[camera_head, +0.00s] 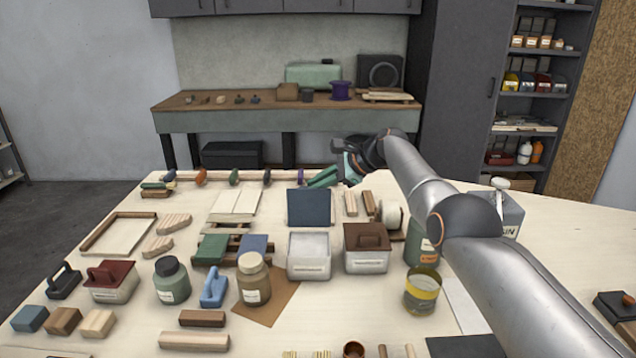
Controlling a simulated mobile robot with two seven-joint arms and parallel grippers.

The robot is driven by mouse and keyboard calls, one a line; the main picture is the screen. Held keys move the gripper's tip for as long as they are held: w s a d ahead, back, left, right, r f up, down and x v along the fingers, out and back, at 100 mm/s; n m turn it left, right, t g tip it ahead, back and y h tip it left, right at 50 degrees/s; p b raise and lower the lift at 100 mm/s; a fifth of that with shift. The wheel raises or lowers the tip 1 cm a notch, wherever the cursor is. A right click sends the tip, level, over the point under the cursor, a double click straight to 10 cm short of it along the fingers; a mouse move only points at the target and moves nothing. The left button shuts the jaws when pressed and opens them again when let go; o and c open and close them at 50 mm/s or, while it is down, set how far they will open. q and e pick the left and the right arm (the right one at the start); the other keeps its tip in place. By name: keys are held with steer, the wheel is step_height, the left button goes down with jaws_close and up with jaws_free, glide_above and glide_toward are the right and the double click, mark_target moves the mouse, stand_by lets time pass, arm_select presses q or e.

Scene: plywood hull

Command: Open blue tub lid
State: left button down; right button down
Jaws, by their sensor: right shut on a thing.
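The blue tub (308,262) is a pale box with a label, standing mid-table. Its dark blue lid (310,208) is swung up and stands tilted back at the rear, so the pale inside of the tub shows. My right gripper (318,181) reaches in from the right behind the lid's top edge. Its teal fingers are shut at the back of the lid; the grip itself, likely on the lid's handle, is hidden. My left gripper is not in view.
A brown-lidded tub (366,252) stands close on the right, a brown jar (253,283) on the left. A red-lidded tub (111,284) is at the left. Wood blocks and tools crowd the table.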

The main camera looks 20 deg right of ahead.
steer(key=shift+w+d+r+t, duration=0.4)
steer(key=shift+w+d, duration=0.05)
steer(key=c, duration=1.2)
jaws_free()
steer(key=shift+f, duration=0.35)
steer(key=shift+s+f, duration=0.1)
steer(key=shift+f, duration=0.1)
steer(key=a+r+p+v, duration=0.1)
steer(key=p+v, duration=0.2)
steer(key=v, duration=0.9)
steer(key=shift+s+d+r+p, duration=0.15)
steer(key=shift+d+r+p, duration=0.15)
steer(key=shift+p, duration=0.1)
